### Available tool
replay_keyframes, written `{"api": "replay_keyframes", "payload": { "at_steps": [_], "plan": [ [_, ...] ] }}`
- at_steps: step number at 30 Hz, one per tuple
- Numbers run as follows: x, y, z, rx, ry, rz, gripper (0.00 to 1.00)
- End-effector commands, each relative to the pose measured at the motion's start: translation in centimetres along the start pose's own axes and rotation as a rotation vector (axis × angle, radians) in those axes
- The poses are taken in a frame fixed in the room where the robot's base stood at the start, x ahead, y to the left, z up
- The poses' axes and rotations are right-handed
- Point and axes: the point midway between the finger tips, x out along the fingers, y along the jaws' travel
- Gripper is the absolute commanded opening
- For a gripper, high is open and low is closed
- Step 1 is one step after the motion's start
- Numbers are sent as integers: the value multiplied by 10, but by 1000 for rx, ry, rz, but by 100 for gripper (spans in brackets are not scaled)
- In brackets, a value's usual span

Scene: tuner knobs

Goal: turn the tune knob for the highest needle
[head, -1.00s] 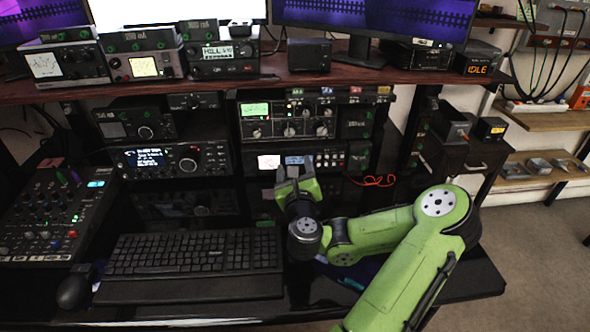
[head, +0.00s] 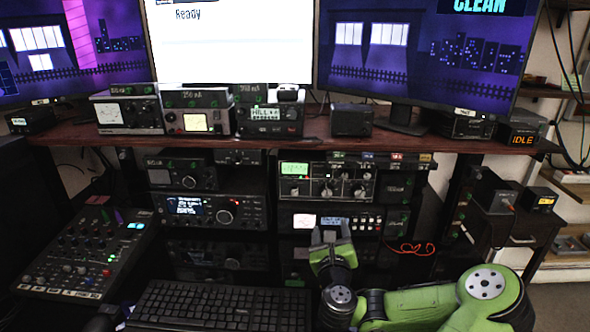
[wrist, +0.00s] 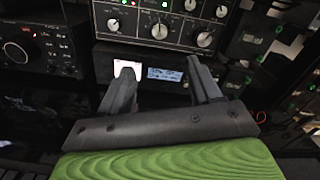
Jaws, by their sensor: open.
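The tuner unit (head: 343,172) is a dark box with a lit green meter (head: 294,168) and a row of three large knobs. In the wrist view its left knob (wrist: 113,25), middle knob (wrist: 160,31) and right knob (wrist: 204,39) show; I cannot read which is labelled tune. The needle is too small to make out. My gripper (head: 330,237) is open and empty, below the knobs and in front of a lower unit. In the wrist view my gripper (wrist: 160,68) has its fingers apart, touching no knob.
The lower unit (head: 368,222) has a white meter, a blue display and small buttons. A radio (head: 200,209) stands to its left. A keyboard (head: 215,304) and mixer (head: 85,250) lie in front. A shelf (head: 330,139) with meter boxes and monitors is above. A red wire (head: 410,248) hangs at right.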

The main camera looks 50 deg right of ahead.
Motion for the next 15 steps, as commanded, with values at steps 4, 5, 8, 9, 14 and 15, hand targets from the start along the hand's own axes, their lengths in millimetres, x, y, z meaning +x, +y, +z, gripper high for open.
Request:
{"api": "replay_keyframes", "payload": {
  "at_steps": [4,5,8,9,14,15],
  "plan": [
    [0,0,0,0,0,0,63],
    [0,0,0,4,0,0,63],
    [0,2,-1,168,2,3,63],
    [0,2,-1,252,2,3,63],
    [8,0,2,356,1,-1,63],
    [14,-1,4,355,1,-2,63]
  ]
}}
